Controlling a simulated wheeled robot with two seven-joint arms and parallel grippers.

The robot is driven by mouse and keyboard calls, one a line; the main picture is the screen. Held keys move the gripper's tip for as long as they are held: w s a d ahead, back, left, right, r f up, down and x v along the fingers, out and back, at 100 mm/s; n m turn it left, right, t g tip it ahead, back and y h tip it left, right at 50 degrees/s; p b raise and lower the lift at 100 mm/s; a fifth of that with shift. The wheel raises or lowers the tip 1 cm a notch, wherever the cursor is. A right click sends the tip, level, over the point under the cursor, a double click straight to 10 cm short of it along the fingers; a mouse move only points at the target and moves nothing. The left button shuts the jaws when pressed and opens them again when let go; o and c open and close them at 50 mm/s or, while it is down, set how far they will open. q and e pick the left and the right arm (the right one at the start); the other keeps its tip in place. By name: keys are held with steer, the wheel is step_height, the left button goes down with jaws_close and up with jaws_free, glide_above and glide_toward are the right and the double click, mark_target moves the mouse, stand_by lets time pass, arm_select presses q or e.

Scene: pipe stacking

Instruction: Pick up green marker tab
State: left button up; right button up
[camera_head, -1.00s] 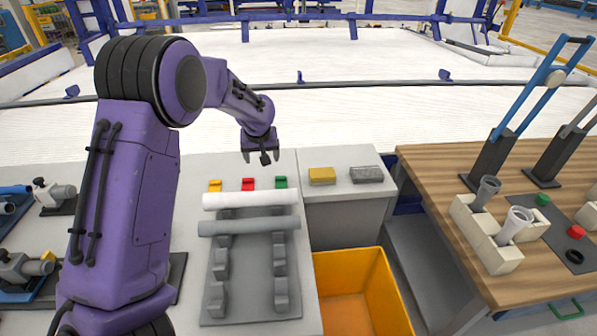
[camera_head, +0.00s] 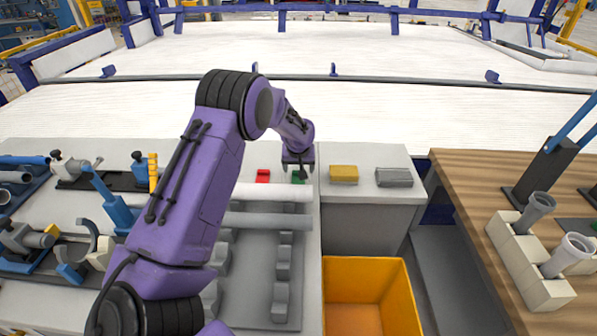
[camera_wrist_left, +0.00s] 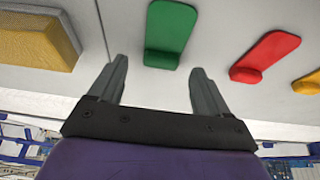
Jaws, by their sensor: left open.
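The green marker tab (camera_head: 299,177) lies on the grey table behind the white pipe, partly hidden by my left gripper in the head view. In the left wrist view the green tab (camera_wrist_left: 169,32) lies beyond and between the open fingertips, with no finger touching it. My left gripper (camera_head: 298,173) is open and empty above the tab; its two fingers also show in the left wrist view (camera_wrist_left: 158,72). The red marker tab (camera_head: 263,176) lies to the left of the green one. A yellow tab (camera_wrist_left: 308,83) shows at the right edge of the wrist view. My right gripper is out of view.
A white pipe (camera_head: 270,193) and a grey pipe (camera_head: 268,220) lie across the rack (camera_head: 258,265) in front of the tabs. A yellow sponge-like block (camera_head: 343,174) and a grey block (camera_head: 394,177) sit to the right. An orange bin (camera_head: 372,262) stands below.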

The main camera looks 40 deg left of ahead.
mark_target(295, 182)
arm_select(q)
steer(key=shift+x, duration=1)
steer(key=c, duration=1.1)
steer(key=shift+r, duration=0.1)
steer(key=shift+r, duration=0.2)
step_height(295, 182, up, 3)
steer(key=shift+w+f+b, duration=0.1)
steer(key=shift+f+b, duration=0.1)
steer(key=shift+b, duration=0.55)
steer(key=s+d+r, duration=0.2)
steer(key=s+r, duration=0.1)
steer(key=s, duration=0.1)
steer(key=s+d+r+b, duration=0.1)
steer(key=s+d+r, duration=0.1)
steer(key=s+r, duration=0.1)
steer(key=s+d+r, duration=0.2)
steer(key=s+r, duration=0.2)
steer(key=s, duration=0.2)
steer(key=shift+b, duration=0.3)
steer(key=shift+w, duration=0.1)
